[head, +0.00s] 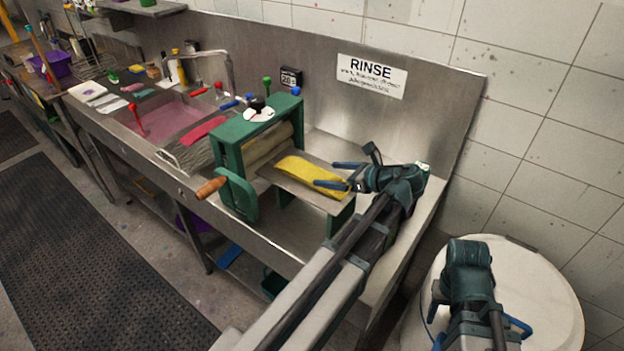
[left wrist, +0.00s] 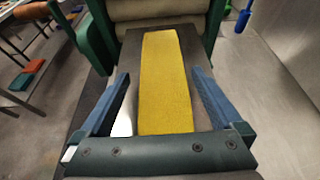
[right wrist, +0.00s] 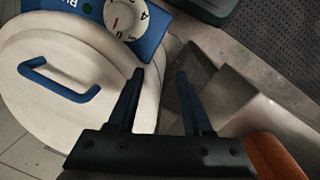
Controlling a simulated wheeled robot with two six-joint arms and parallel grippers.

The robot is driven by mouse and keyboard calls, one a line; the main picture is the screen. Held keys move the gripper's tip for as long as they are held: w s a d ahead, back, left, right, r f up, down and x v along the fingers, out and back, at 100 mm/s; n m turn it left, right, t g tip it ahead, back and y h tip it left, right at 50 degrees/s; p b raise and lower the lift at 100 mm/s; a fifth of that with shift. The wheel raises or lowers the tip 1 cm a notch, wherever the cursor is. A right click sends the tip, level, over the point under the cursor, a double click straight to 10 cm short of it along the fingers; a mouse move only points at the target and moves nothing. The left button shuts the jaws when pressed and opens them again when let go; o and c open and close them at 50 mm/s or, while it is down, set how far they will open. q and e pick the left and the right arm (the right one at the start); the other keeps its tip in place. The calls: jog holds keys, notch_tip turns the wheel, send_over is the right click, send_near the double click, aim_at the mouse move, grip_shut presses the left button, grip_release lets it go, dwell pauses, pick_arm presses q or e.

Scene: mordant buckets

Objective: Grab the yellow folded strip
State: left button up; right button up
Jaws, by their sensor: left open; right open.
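The yellow folded strip (head: 312,176) lies flat on the outfeed plate (head: 283,182) of a green roller wringer (head: 240,160). In the left wrist view the strip (left wrist: 165,80) runs lengthwise between the fingers, its near end by the gripper's palm. My left gripper (head: 336,175) is open around the strip's near end, one blue finger on each side; I cannot tell whether the fingers touch it. My right gripper (right wrist: 155,95) is open and empty, beside a round white lidded drum (head: 540,290).
The wringer has an orange crank handle (head: 211,187) and stands by a sink with pink liquid (head: 165,118). A steel splashback (head: 320,75) with a RINSE sign (head: 371,76) rises behind. The drum lid has a blue handle (right wrist: 60,80); a blue panel with a dial (right wrist: 125,18) sits beside it.

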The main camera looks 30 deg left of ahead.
aim_at(312, 173)
pick_arm(q)
jog(key=shift+f+b+x, duration=0.15)
jog(key=shift+b+x, duration=0.5)
jog(key=shift+x, duration=0.7)
jog(key=shift+f+b+x, duration=0.15)
jog(key=shift+b+x, duration=0.5)
jog(key=shift+x, duration=0.65)
jog(key=shift+w+a, duration=0.1)
jog(key=c, duration=1.2)
